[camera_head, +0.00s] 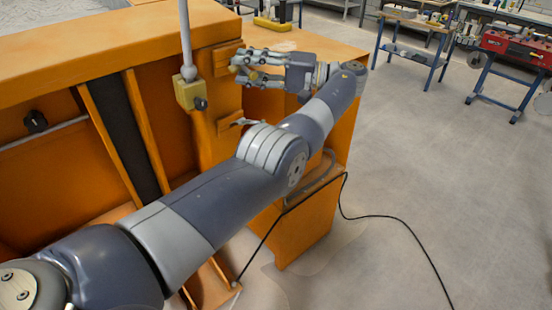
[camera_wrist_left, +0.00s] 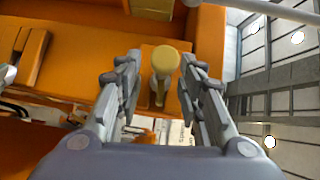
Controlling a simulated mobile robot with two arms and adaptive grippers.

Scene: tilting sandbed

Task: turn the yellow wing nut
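The yellow wing nut (camera_wrist_left: 165,60) shows as a pale yellow, round-ended piece in the left wrist view. It sits in front of the orange sandbed frame, between the two fingers of my left gripper (camera_head: 240,68). The fingers are spread, with a gap on each side of the nut; I see no clear contact. In the head view the gripper is beside the orange post at the frame's corner, and the fingers largely hide the nut. My right gripper is in neither view.
A yellow block (camera_head: 188,92) with a black knob holds a grey upright rod (camera_head: 185,40) left of the gripper. The orange sandbed frame (camera_head: 90,50) fills the left side. A black cable (camera_head: 400,222) lies on the open grey floor at right. Workbenches stand behind.

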